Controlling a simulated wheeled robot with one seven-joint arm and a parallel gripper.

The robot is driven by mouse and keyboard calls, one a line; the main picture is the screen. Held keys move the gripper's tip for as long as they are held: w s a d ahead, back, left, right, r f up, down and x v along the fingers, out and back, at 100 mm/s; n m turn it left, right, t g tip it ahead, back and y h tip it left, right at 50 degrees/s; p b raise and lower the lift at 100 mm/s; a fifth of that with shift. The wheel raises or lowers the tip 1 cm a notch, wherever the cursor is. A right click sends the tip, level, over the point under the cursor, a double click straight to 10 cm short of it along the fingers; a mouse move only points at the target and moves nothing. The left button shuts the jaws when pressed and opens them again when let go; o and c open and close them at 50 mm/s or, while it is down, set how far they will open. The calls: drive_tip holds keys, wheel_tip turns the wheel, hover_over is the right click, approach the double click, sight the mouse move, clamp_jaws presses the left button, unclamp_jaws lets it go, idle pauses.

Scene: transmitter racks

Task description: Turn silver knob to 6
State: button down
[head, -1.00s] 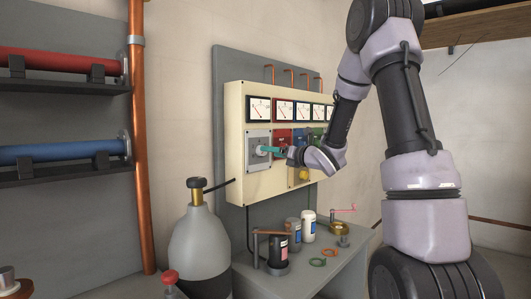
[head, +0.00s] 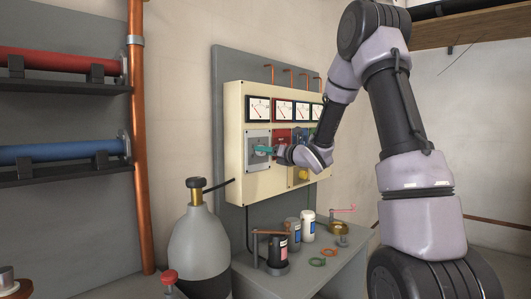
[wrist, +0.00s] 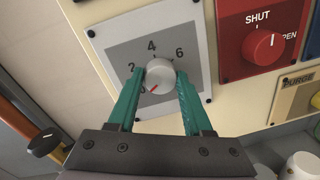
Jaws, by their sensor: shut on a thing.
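The silver knob (wrist: 160,74) sits on a grey square plate (wrist: 122,46) marked 0, 2, 4 and 6. Its red pointer mark points down-left, toward the partly hidden 0. The 6 is at the upper right of the knob. My gripper (wrist: 161,80) has its teal fingers on both sides of the knob and is shut on it. In the head view my gripper (head: 264,150) is at the grey plate (head: 252,164) on the left of the cream panel, and the knob is mostly hidden there.
A red plate with a SHUT/OPEN knob (wrist: 263,47) is right of the silver knob, with a yellow PURGE plate (wrist: 295,98) below it. Meters (head: 258,108) line the panel top. A grey cylinder (head: 200,245) and a bench with jars (head: 308,228) stand below.

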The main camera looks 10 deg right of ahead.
drive_tip(key=shift+d+f+m+g+y, duration=0.1)
drive_tip(key=shift+m+g+y, duration=0.15)
drive_tip(key=shift+m, duration=5.45)
drive_tip(key=shift+f+m+g+y, duration=0.15)
drive_tip(key=shift+m+y, duration=0.2)
drive_tip(key=shift+m, duration=5.35)
drive_tip(key=shift+d+m+g+y, duration=0.1)
drive_tip(key=shift+m+g+y, duration=0.15)
drive_tip(key=shift+m, duration=5.45)
drive_tip(key=shift+c, duration=1.6)
unclamp_jaws()
drive_tip(key=shift+a, duration=0.1)
